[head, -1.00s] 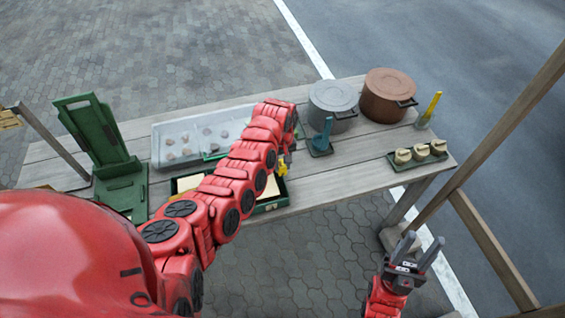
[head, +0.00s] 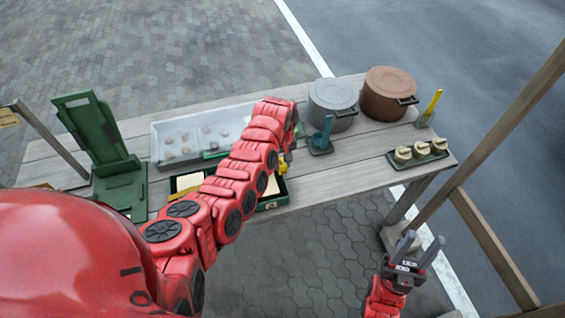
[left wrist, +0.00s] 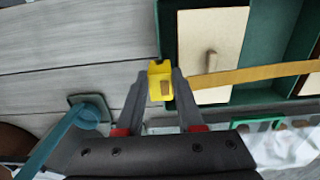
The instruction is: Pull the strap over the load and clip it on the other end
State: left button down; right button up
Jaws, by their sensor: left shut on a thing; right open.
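My left gripper (left wrist: 160,92) is shut on a yellow clip (left wrist: 160,72). An orange-yellow strap (left wrist: 250,74) runs right from the clip, across a cream block (left wrist: 213,35) in a green box (left wrist: 282,30). The clip is just past the box's left edge in the left wrist view. In the head view the box (head: 271,203) lies at the table's near edge, partly hidden under my left arm, with cream blocks (head: 188,183) inside. The other strap end cannot be made out. My right gripper (head: 408,262) is open and empty, off the table's near side.
A blue tool on a stand (head: 320,145) is right of the box.

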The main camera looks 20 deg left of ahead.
pick_arm(q)
jog(key=shift+f, duration=0.1)
jog(key=shift+f+b, duration=0.6)
jog(key=shift+f, duration=0.05)
jog(key=shift+f, duration=0.15)
jog(key=shift+f+b, duration=0.45)
jog(key=shift+b, duration=0.15)
grip_release()
dwell(0.7)
jog(key=shift+r, duration=0.1)
